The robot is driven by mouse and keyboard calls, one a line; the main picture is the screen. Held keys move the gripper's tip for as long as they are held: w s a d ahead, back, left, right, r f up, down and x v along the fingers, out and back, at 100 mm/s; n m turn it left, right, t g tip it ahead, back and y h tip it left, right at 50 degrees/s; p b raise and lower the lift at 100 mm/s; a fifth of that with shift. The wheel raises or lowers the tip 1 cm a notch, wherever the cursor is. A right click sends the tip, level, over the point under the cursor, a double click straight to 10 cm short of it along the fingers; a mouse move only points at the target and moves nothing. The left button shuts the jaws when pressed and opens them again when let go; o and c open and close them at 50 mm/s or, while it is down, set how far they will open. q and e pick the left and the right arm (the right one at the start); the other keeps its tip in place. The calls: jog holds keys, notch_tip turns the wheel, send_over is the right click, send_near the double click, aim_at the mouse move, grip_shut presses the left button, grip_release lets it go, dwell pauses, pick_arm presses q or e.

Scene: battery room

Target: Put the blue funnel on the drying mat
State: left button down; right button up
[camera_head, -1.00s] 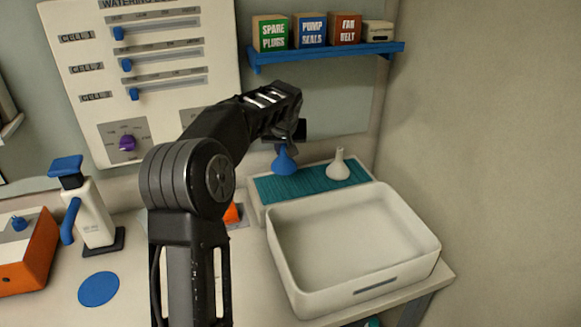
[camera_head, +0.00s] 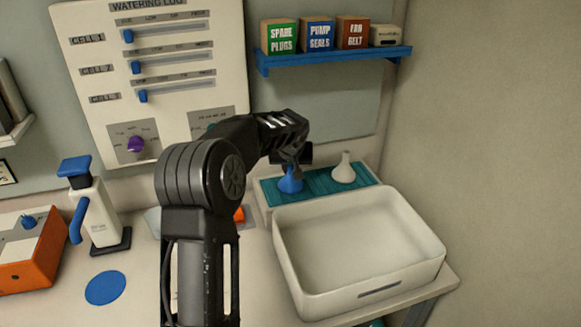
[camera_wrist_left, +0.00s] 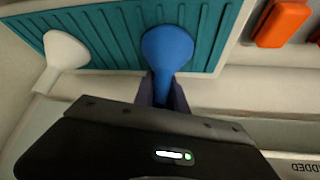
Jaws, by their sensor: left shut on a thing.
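The blue funnel (camera_head: 291,182) is at the left part of the teal drying mat (camera_head: 318,188), wide end down. It also shows in the left wrist view (camera_wrist_left: 167,50), its narrow end between the fingers. My left gripper (camera_head: 291,163) is shut on the funnel's narrow end from above; the left wrist view also shows its fingers (camera_wrist_left: 164,90). The funnel's wide end appears at the mat's surface, but I cannot tell whether it touches. A white funnel (camera_head: 343,169) stands on the mat to the right and also shows in the left wrist view (camera_wrist_left: 65,52). My right gripper is not in view.
A large white basin (camera_head: 358,245) stands in front of the mat. A blue shelf (camera_head: 335,57) with several small boxes hangs above. A white and blue pump bottle (camera_head: 98,213) and an orange box (camera_head: 32,249) stand at the left. An orange object (camera_wrist_left: 284,22) lies beside the mat.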

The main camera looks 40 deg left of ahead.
pick_arm(q)
jog(key=shift+f+b, duration=0.25)
jog(key=shift+b, duration=0.05)
jog(key=c, duration=1.4)
grip_release()
jog(key=shift+r, duration=0.1)
jog(key=shift+o, duration=0.2)
jog(key=shift+r, duration=0.15)
jog(key=shift+r+p, duration=0.15)
jog(key=shift+p, duration=0.2)
jog(key=shift+s+d+r, duration=0.15)
jog(key=shift+s+r, duration=0.05)
jog(key=shift+r, duration=0.05)
jog(key=b+v, duration=0.2)
jog(key=v, duration=0.9)
jog(key=shift+r, duration=0.1)
